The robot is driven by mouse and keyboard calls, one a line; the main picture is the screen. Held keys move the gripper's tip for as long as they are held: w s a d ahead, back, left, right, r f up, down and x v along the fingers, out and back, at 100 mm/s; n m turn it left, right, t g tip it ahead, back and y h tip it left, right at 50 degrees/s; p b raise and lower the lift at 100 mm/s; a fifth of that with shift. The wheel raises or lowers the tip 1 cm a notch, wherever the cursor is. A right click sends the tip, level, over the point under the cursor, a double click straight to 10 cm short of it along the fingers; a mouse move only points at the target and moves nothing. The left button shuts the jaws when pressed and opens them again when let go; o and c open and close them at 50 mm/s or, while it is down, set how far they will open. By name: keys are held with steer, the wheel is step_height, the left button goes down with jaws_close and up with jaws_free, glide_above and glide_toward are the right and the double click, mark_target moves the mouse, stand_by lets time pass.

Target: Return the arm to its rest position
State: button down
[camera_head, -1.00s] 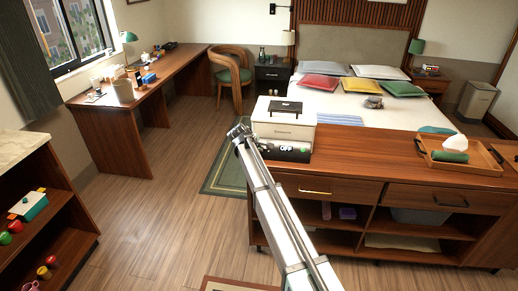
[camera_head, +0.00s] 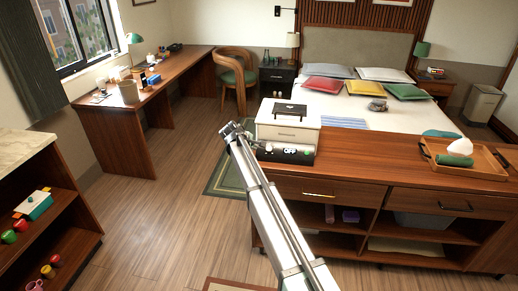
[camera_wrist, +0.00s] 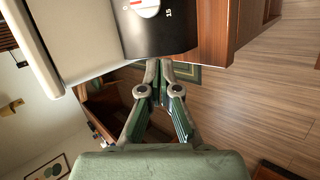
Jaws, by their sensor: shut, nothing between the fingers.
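My arm reaches up from the bottom of the head view, with its end left of the white appliance (camera_head: 288,126) on the wooden cabinet (camera_head: 372,160). My gripper (camera_wrist: 160,64) shows in the wrist view with its two green-and-grey fingers together at the tips and nothing between them. The appliance's dark front panel (camera_wrist: 165,30), with a white knob, lies just beyond the fingertips in that view. I cannot tell whether the fingertips touch it. In the head view the fingers are too small to make out.
A wooden tray (camera_head: 485,172) with a green roll stands on the cabinet's right. A bed (camera_head: 350,95) is behind the cabinet. A desk (camera_head: 150,85) and a chair (camera_head: 233,75) stand at the back left. A shelf unit (camera_head: 60,218) is at the left.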

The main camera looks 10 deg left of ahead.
steer(key=d+b+v, duration=0.1)
steer(key=b+v, duration=0.1)
steer(key=v, duration=0.7)
steer(key=s+f+m+g, duration=0.1)
steer(key=s+f+m, duration=0.25)
steer(key=s, duration=0.25)
steer(key=s+d+f+m+g, duration=0.2)
steer(key=s+d+f, duration=0.6)
steer(key=f, duration=0.3)
steer(key=s+d+f+m+g, duration=0.2)
steer(key=s+d+f+g, duration=0.1)
steer(key=s+d+f, duration=0.65)
steer(key=s+d+f+m+g, duration=0.2)
steer(key=s+d+f, duration=0.4)
steer(key=f, duration=0.6)
steer(key=s+d+f+m+g+y, duration=0.1)
steer(key=s+d+f, duration=0.3)
steer(key=s, duration=0.9)
steer(key=s+d+f+m+g, duration=0.3)
steer(key=s+d, duration=0.6)
steer(key=s, duration=0.4)
steer(key=s+d+f+m+g+y, duration=0.1)
steer(key=s+d+f, duration=0.5)
steer(key=s, duration=0.7)
steer(key=shift+s+d+f+m+g+y, duration=0.3)
steer(key=shift+m+g, duration=0.55)
steer(key=shift+g, duration=0.35)
